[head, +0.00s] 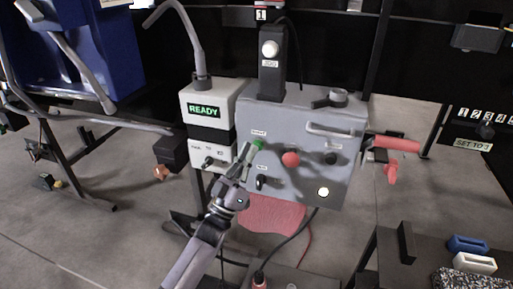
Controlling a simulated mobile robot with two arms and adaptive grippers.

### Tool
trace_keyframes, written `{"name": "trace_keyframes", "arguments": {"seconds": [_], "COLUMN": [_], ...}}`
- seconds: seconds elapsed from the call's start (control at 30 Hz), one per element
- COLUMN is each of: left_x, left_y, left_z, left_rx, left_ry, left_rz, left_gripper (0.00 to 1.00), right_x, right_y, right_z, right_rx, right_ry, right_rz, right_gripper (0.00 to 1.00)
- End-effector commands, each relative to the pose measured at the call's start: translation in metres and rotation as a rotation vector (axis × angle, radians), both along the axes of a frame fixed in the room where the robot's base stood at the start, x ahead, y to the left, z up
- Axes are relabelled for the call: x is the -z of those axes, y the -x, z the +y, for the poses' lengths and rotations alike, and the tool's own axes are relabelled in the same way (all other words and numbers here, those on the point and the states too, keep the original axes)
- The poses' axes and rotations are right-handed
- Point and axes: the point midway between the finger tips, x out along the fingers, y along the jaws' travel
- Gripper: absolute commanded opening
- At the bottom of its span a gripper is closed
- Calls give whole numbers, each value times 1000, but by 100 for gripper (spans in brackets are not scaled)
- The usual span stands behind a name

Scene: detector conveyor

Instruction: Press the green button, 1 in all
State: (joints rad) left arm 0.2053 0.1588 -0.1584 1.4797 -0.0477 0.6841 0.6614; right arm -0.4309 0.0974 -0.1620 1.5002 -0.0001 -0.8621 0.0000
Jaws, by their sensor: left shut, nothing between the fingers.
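The green button (258,145) is on the upper left of the front face of a grey control box (313,125), under a small label. My left gripper (246,151) is shut and empty, with its fingertips right at the button's lower left. I cannot tell whether the tips touch the button or are just short of it. My right gripper is not in view.
A red button (290,159) and a black knob (331,158) sit right of the green one. A lit white button (323,192) is lower right. A box reading READY (204,110) stands left. A red-handled clamp (396,144) juts out at right.

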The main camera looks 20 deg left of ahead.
Motion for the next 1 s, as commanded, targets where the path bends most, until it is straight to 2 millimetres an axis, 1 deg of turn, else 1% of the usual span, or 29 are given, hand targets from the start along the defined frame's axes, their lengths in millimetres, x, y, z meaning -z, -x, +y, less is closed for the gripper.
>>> {"name": "trace_keyframes", "arguments": {"seconds": [1.0], "left_x": [-1], "left_y": [-7], "left_z": [0], "left_rx": [1], "left_ry": [0], "left_rz": [-1], "left_gripper": [0], "right_x": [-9], "right_y": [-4], "right_z": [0], "right_rx": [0], "right_ry": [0], "right_rz": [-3], "right_gripper": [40]}}
